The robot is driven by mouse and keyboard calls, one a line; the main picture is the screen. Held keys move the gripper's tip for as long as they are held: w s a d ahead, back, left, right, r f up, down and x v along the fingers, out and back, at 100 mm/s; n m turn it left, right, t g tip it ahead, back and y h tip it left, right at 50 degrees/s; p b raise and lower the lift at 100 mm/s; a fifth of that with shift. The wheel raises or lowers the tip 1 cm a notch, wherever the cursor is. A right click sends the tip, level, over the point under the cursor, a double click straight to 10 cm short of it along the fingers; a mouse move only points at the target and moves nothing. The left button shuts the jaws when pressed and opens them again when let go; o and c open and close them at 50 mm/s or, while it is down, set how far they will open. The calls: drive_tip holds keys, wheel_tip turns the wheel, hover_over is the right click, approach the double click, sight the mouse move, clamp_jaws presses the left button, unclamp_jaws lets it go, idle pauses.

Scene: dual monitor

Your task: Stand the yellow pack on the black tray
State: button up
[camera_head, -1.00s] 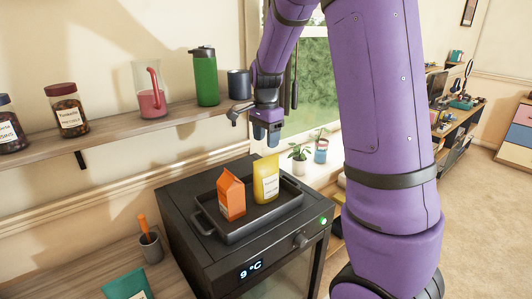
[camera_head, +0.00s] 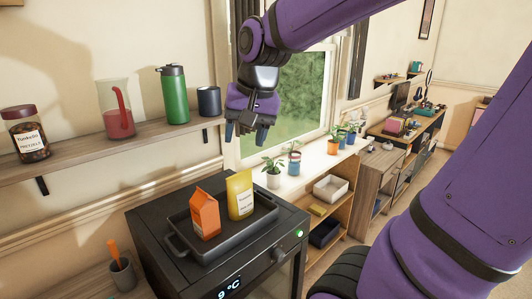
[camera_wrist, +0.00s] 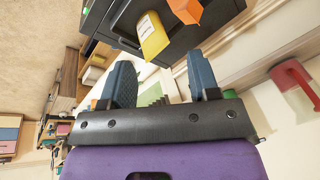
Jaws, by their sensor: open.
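The yellow pack (camera_head: 240,196) stands upright on the black tray (camera_head: 220,238), beside an orange carton (camera_head: 204,214). The tray lies on top of a black appliance. My gripper (camera_head: 246,134) is open and empty, raised above and behind the pack, in front of the window. In the wrist view, my gripper's two blue fingers (camera_wrist: 163,80) are spread apart. The yellow pack (camera_wrist: 152,36) and the orange carton (camera_wrist: 186,10) show beyond the fingers at the top, clear of them.
A wall shelf (camera_head: 98,146) at left holds a green bottle (camera_head: 175,95), a dark mug (camera_head: 208,101), a pitcher (camera_head: 116,110) and a jar. Potted plants stand on the windowsill, right of the appliance. A cup with an orange-handled tool (camera_head: 122,273) stands at lower left.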

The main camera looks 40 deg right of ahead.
drive_tip(key=s+a+n+t, duration=0.1)
drive_tip(key=s+a+n, duration=0.3)
drive_tip(key=s, duration=0.6)
drive_tip(key=shift+s+r+n+t+h, duration=0.15)
drive_tip(key=shift+s+n+t+h, duration=0.2)
drive_tip(key=shift+n, duration=0.95)
drive_tip(key=shift+w, duration=0.1)
